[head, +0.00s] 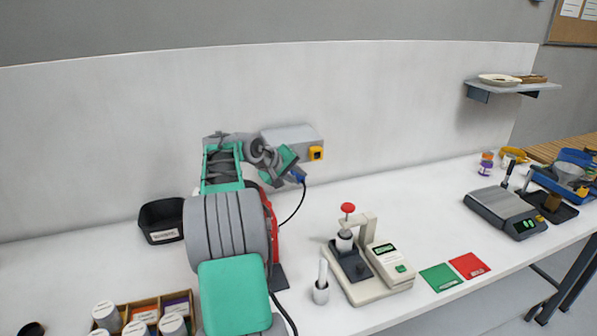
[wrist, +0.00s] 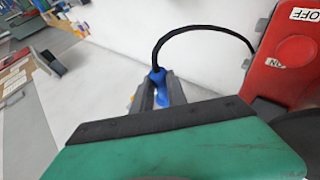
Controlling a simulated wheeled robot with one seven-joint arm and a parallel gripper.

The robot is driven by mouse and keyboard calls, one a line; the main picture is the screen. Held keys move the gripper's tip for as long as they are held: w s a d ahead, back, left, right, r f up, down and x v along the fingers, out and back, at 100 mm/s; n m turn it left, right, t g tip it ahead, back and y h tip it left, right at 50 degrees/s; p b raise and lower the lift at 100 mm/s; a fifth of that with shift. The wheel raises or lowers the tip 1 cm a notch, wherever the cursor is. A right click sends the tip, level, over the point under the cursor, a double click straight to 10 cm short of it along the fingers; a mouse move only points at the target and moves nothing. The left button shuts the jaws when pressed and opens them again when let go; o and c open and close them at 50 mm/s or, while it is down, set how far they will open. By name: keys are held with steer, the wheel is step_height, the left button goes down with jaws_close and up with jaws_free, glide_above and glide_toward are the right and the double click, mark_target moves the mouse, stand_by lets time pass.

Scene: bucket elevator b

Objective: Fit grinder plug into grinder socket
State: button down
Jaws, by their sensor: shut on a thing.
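The blue grinder plug (head: 300,177) is held at the end of my arm, in front of the back wall. In the wrist view the plug (wrist: 158,76) sits between the two grey fingers of my gripper (wrist: 158,92), which is shut on it. A black cable runs from it to the red grinder (wrist: 285,58), which shows partly behind my arm in the head view (head: 271,215). The yellow grinder socket (head: 316,153) is on the grey wall box (head: 292,138). The plug is below and slightly left of the socket, apart from it in the picture. The wrist view does not clearly show the socket.
A press-like device (head: 367,265) with a red knob stands right of my arm, beside a white cup with a pestle (head: 321,290). A black bin (head: 161,220) is at the left. Green (head: 440,277) and red (head: 469,265) cards and a scale (head: 504,212) lie farther right.

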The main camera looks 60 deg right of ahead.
steer(key=w+d+p, duration=0.2)
steer(key=p, duration=0.2)
steer(key=shift+w+d+p, duration=0.3)
steer(key=shift+w+d, duration=0.05)
steer(key=shift+w, duration=0.05)
steer(key=shift+r+p, duration=0.15)
steer(key=shift+p, duration=0.15)
steer(key=shift+p, duration=0.3)
stand_by(1.3)
steer(key=shift+w+d, duration=0.3)
steer(key=shift+w+d, duration=0.4)
steer(key=shift+d, duration=0.05)
steer(key=shift+w+d, duration=0.25)
